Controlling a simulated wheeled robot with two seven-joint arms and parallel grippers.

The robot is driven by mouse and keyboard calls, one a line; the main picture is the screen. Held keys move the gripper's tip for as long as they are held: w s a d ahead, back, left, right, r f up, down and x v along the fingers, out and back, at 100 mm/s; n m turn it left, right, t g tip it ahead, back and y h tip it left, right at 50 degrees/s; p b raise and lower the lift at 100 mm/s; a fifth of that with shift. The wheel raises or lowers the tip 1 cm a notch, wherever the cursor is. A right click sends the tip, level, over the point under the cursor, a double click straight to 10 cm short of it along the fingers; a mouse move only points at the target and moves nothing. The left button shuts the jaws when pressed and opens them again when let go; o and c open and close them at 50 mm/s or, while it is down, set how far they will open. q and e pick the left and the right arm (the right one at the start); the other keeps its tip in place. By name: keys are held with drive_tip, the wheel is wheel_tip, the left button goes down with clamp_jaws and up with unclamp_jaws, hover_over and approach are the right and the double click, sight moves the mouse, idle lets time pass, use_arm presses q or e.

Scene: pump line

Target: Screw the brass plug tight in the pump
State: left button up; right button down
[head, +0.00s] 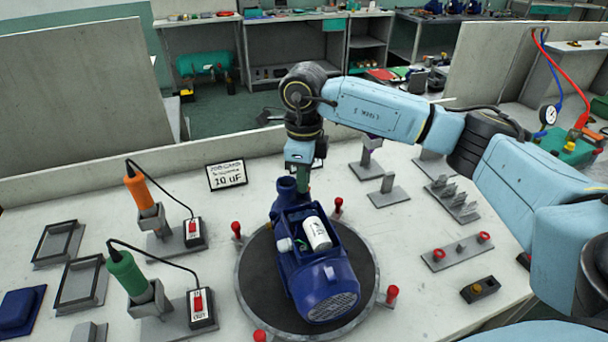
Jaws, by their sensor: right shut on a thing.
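The blue pump (312,240) sits on the round dark turntable (262,285) in the middle of the table. Its open top shows a white cylinder (317,233), and a short round neck stands at its far end. My right gripper (303,188) points down at the far end of the pump, beside that neck. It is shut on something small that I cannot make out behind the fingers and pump. I cannot make out the brass plug for certain. My left gripper is not in view.
An orange screwdriver (138,190) and a green one (128,273) stand in holders at the left. Red-topped posts ring the turntable. A label card (227,174) stands behind. Grey fixtures and a dark block (480,289) with a small yellowish spot are at the right.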

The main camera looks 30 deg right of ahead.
drive_tip(key=c, duration=1.1)
unclamp_jaws()
drive_tip(key=shift+o, duration=0.2)
drive_tip(key=shift+r, duration=0.1)
drive_tip(key=shift+r+p, duration=2.15)
drive_tip(key=shift+r, duration=0.85)
wheel_tip(320, 180, up, 13)
drive_tip(key=shift+r+p, duration=0.15)
drive_tip(key=shift+p, duration=0.2)
